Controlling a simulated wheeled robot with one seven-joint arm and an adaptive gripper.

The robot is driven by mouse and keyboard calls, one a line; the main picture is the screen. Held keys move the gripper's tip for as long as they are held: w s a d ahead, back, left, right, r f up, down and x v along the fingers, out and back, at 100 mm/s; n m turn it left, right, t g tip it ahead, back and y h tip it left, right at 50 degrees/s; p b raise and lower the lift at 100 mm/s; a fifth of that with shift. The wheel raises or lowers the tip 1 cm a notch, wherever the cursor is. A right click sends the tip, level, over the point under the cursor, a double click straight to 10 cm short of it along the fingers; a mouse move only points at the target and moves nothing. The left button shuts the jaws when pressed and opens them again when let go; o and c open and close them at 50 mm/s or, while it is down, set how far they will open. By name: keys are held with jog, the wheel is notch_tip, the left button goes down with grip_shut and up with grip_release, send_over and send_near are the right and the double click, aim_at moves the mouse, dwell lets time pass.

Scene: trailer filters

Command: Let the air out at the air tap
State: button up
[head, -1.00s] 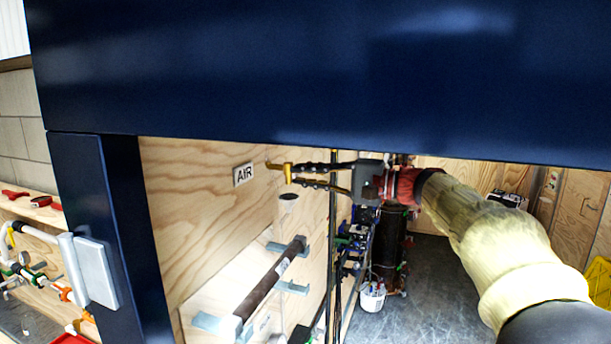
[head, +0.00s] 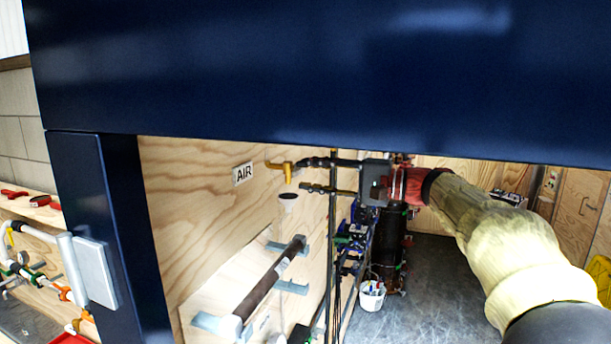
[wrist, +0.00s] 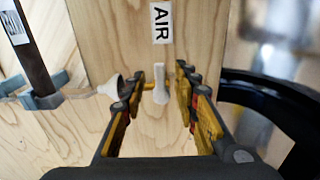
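The air tap (head: 287,170) is a small brass-yellow tap on the plywood wall, just right of the AIR sign (head: 243,174). In the wrist view the tap (wrist: 149,86) shows with a pale lever (wrist: 160,84) below the AIR sign (wrist: 161,22). My gripper (head: 302,175) is open, its fingers spread just right of the tap in the head view. In the wrist view my gripper (wrist: 160,90) has one finger on each side of the lever, with visible gaps. I cannot tell how deep the lever sits between the fingertips.
A white funnel (head: 288,198) is just below the tap, and close to the left finger in the wrist view (wrist: 109,86). A dark pipe in grey brackets (head: 270,277) runs lower on the wall. A dark blue beam (head: 320,75) crosses above my arm. A white bucket (head: 372,296) stands on the floor.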

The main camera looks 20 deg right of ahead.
jog(key=v, duration=1)
jog(key=shift+s+d, duration=0.15)
